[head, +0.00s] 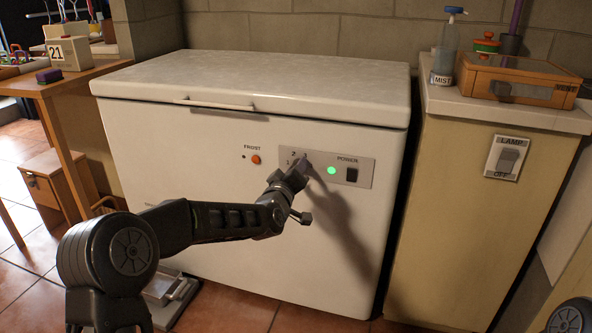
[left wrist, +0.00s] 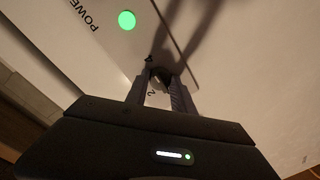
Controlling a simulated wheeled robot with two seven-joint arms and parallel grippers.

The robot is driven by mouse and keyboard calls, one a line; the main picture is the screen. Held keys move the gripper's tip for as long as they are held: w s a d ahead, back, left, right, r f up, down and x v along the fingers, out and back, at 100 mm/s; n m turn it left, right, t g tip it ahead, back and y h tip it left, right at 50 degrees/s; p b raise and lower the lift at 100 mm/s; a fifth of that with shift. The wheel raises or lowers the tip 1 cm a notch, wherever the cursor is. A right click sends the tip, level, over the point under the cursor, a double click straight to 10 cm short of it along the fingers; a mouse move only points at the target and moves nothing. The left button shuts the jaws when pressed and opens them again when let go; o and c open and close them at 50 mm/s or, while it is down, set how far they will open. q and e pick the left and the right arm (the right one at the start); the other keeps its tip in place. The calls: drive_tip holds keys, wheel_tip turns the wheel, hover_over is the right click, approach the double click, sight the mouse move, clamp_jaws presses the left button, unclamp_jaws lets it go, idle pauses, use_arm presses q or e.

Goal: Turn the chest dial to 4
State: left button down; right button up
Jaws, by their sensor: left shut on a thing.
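The white chest freezer (head: 190,165) stands against the wall with its lid down. Its grey control panel (head: 367,165) is at the upper right of the front, with a lit green lamp (head: 332,170) and a black power switch (head: 351,175). My left gripper (head: 299,165) reaches the panel's left part and is shut on the dial, which it mostly hides in the head view. In the left wrist view the dial (left wrist: 158,79) sits between the two fingers. A figure 2 shows near it; the dial's setting cannot be read. My right gripper is not in view.
An orange button (head: 255,159) marked FROST is left of the panel. A cabinet (head: 470,190) with a lamp switch (head: 507,158) stands close on the right. A wooden table (head: 75,85) stands at the left. A metal object (head: 170,288) lies on the floor before the chest.

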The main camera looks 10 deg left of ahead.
use_arm(q)
drive_tip(key=shift+f, duration=0.1)
idle(0.3)
drive_tip(key=c, duration=1.1)
unclamp_jaws()
drive_tip(key=s, duration=0.2)
drive_tip(key=s+p, duration=0.1)
drive_tip(key=s, duration=0.4)
drive_tip(key=shift+s+a+r+p, duration=0.1)
drive_tip(key=shift+s+r+p, duration=0.2)
drive_tip(key=shift+s, duration=0.1)
